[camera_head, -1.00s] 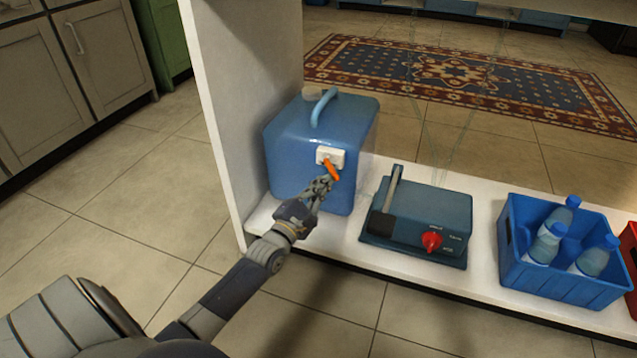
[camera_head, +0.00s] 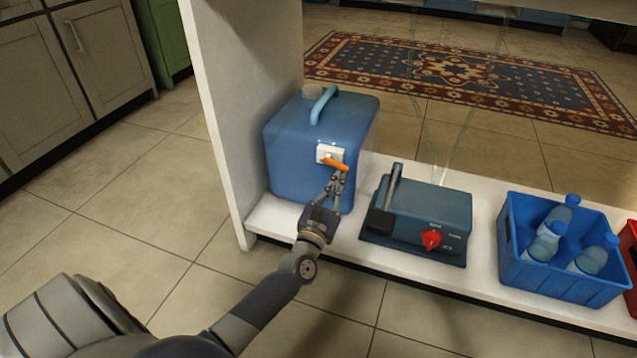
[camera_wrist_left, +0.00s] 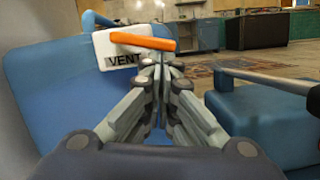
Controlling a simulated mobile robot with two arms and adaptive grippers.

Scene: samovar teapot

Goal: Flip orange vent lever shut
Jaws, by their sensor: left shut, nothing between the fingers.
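The orange lever (camera_head: 336,163) is on a white plate (camera_head: 325,152) on the front of the blue box (camera_head: 290,170). It points to the right and slightly down in the head view. In the left wrist view the lever (camera_wrist_left: 142,41) lies nearly level across the plate (camera_wrist_left: 122,60), which reads "VENT". My left gripper (camera_head: 342,172) is shut with nothing between its fingers. Its fingertips (camera_wrist_left: 160,60) are just below the lever, near its right end; I cannot tell whether they touch it. My right gripper is not in view.
A blue-grey device (camera_head: 420,215) with a red knob (camera_head: 431,239) and an upright handle stands right of the box. A blue crate (camera_head: 560,280) of bottles is further right. A white shelf wall (camera_head: 225,130) stands close on the box's left.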

